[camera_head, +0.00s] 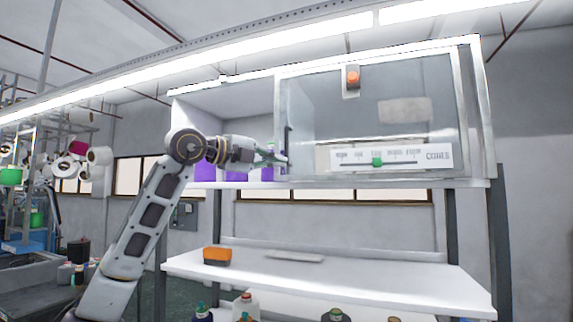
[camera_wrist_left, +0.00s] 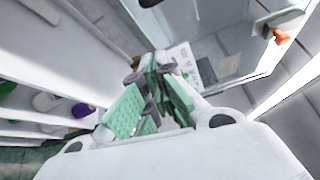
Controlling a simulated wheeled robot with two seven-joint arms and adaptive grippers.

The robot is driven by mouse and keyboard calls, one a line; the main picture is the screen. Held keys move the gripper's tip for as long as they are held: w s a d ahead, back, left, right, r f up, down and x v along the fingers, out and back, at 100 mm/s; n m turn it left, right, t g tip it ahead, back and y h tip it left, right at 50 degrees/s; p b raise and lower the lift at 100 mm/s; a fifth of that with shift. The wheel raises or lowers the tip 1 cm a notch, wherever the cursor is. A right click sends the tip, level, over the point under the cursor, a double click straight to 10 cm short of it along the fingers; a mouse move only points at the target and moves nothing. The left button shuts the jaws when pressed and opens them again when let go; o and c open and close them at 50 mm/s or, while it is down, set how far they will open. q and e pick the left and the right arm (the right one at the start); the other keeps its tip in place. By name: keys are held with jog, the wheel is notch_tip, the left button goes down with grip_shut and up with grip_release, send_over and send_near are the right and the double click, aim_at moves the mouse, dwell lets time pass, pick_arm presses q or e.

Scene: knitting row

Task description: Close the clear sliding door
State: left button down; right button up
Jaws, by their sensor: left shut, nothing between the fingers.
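The clear sliding door (camera_head: 385,115) covers the right part of the white cabinet in the head view. The left part of the cabinet stands open. A dark upright handle (camera_head: 288,141) is at the door's left edge. My left gripper (camera_head: 279,158) is at this edge, just below the handle. Its green fingers (camera_wrist_left: 155,80) are shut and empty. I cannot tell whether they touch the door. The door pane also shows in the left wrist view (camera_wrist_left: 225,62), beyond the fingers. My right gripper is not in view.
Purple items (camera_head: 204,171) stand in the open left part. A panel with a green slider (camera_head: 377,161) and an orange knob (camera_head: 353,78) are at the door. A lower shelf (camera_head: 375,275) carries an orange-and-black block (camera_head: 217,256). Bottles (camera_head: 245,304) stand below. Yarn racks are at left.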

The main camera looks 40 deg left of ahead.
aim_at(289, 163)
pick_arm(q)
jog(key=shift+w, duration=0.15)
jog(key=shift+w+a+p, duration=0.25)
jog(key=shift+w+p, duration=0.4)
jog(key=shift+w, duration=0.85)
jog(key=shift+w+a+p, duration=0.2)
jog(key=shift+w+p, duration=0.4)
jog(key=shift+w, duration=0.95)
jog(key=shift+w+a+p, duration=0.25)
jog(key=shift+w+p, duration=0.4)
jog(key=shift+w, duration=0.85)
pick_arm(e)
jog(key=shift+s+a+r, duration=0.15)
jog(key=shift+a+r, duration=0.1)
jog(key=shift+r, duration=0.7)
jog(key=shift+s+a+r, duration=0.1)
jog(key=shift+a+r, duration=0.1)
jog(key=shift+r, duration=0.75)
pick_arm(q)
jog(key=shift+a, duration=0.1)
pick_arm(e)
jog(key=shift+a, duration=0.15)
